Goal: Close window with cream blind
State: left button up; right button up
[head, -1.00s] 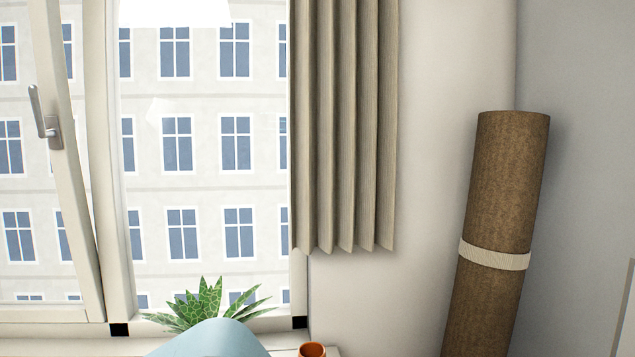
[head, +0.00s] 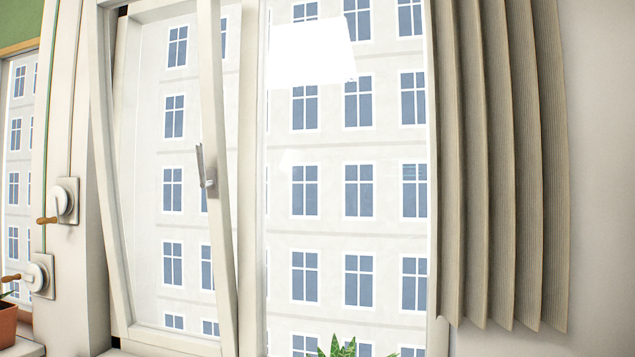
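A white-framed window fills the middle of the head view. Its left sash (head: 219,235) leans away from the fixed frame, with a gap that widens toward the top, so it looks tilted open. A grey handle (head: 208,183) on the sash's right stile points up. Beige pleated fabric (head: 500,170) hangs at the window's right side; I cannot tell whether it is a curtain or the cream blind. A green blind (head: 20,25) covers the top of another window at the far left. Neither of my grippers is in view.
Two white winders with wooden crank knobs, an upper one (head: 65,200) and a lower one (head: 40,276), sit on the wall between the windows, with cords above. A terracotta pot (head: 8,322) stands at lower left. Green plant leaves (head: 345,346) show at the bottom.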

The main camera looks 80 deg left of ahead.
aim_at(209, 50)
jog(key=u, duration=3.35)
